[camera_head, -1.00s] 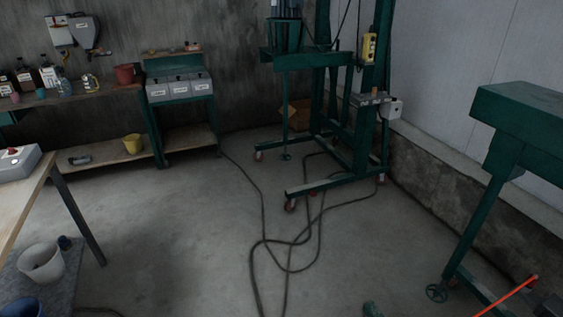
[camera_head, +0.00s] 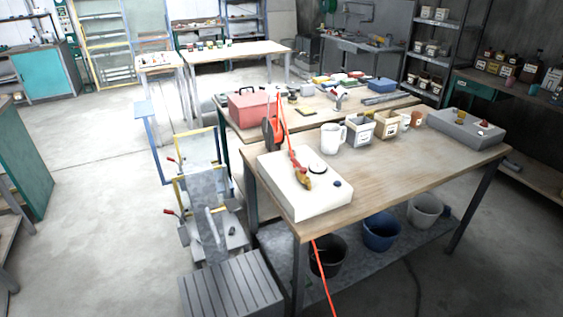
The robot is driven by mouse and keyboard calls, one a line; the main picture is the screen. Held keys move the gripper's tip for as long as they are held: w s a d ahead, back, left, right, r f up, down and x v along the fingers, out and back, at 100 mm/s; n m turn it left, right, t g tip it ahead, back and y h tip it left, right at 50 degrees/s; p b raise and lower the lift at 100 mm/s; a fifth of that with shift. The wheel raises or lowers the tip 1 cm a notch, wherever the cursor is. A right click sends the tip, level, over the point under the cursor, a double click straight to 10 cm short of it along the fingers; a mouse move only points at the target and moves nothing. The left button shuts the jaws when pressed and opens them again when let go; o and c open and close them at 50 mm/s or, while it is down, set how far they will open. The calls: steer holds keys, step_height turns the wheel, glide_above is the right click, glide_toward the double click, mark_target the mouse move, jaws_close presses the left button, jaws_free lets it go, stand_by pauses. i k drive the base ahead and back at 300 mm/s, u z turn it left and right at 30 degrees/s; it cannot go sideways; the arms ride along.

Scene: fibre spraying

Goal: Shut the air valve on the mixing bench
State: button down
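The wooden bench (camera_head: 405,168) stands at centre right, with a white box (camera_head: 325,201) at its near left corner. On this box are a brass-coloured fitting (camera_head: 303,181) with red parts, a black ring and a dark knob. A red line rises above the box, and another red line (camera_head: 323,280) runs down below the bench. A grey box (camera_head: 465,133) at the bench's right end carries small yellow and red parts. I cannot tell which of these is the air valve, or its position. My gripper is not in view.
A white jug (camera_head: 332,138) and several small containers stand along the bench's far side. Buckets, including a blue one (camera_head: 381,231), sit on its lower shelf. A grey ribbed box (camera_head: 232,289) and metal frames stand left of the bench. The floor (camera_head: 90,220) farther left is clear.

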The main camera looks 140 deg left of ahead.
mark_target(303, 170)
steer(key=z, duration=1)
steer(key=k, duration=0.1)
steer(key=u, duration=2.55)
steer(key=k, duration=0.9)
steer(key=u, duration=2.45)
